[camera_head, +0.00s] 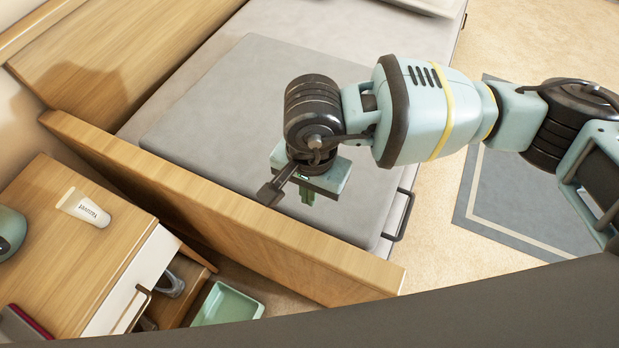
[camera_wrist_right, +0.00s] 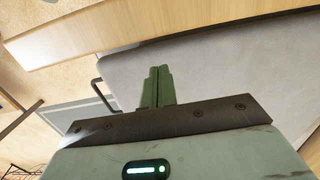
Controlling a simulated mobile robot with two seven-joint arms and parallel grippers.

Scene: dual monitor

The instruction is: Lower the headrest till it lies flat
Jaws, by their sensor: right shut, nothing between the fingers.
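The headrest (camera_head: 222,120) is a wide grey padded panel on the bed, beside the wooden end board. It looks flat or nearly flat; its exact tilt is hard to tell from above. A dark handle (camera_head: 399,216) sticks out from its side, and the handle also shows in the right wrist view (camera_wrist_right: 104,97). My right gripper (camera_head: 307,195) is over the headrest, between its middle and the handle side. Its green fingers (camera_wrist_right: 157,86) are shut together and empty. Whether they touch the surface cannot be told. My left gripper is not in view.
The wooden end board (camera_head: 220,205) separates the bed from a bedside cabinet (camera_head: 75,245) with a white tube (camera_head: 84,207) on it. A green tray (camera_head: 228,304) stands low beside the cabinet. A blue-grey rug (camera_head: 500,215) lies on open floor at right.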

